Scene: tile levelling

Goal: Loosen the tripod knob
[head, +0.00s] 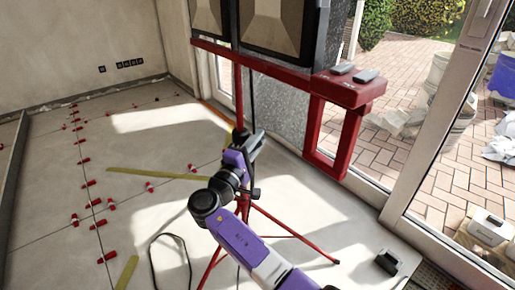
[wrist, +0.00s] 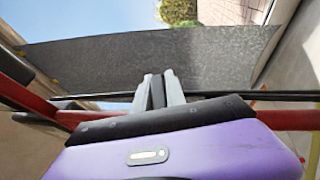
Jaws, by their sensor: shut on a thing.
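My gripper (head: 257,143) is at the pole, well above the legs. In the wrist view my gripper (wrist: 159,88) has its two grey fingers close together around a small dark piece. That piece appears to be the tripod knob (wrist: 158,93), mostly hidden between the fingers. In the head view my gripper and wrist hide the knob. A dark collar shows on the tripod lower down, beside my arm.
Two work lamps (head: 278,22) sit on a red crossbar (head: 265,63) above my gripper. A red frame (head: 312,130) hangs at the right. Red tile clips (head: 88,184) and yellow strips (head: 150,173) lie on the floor. A black cable (head: 152,262) loops near the tripod.

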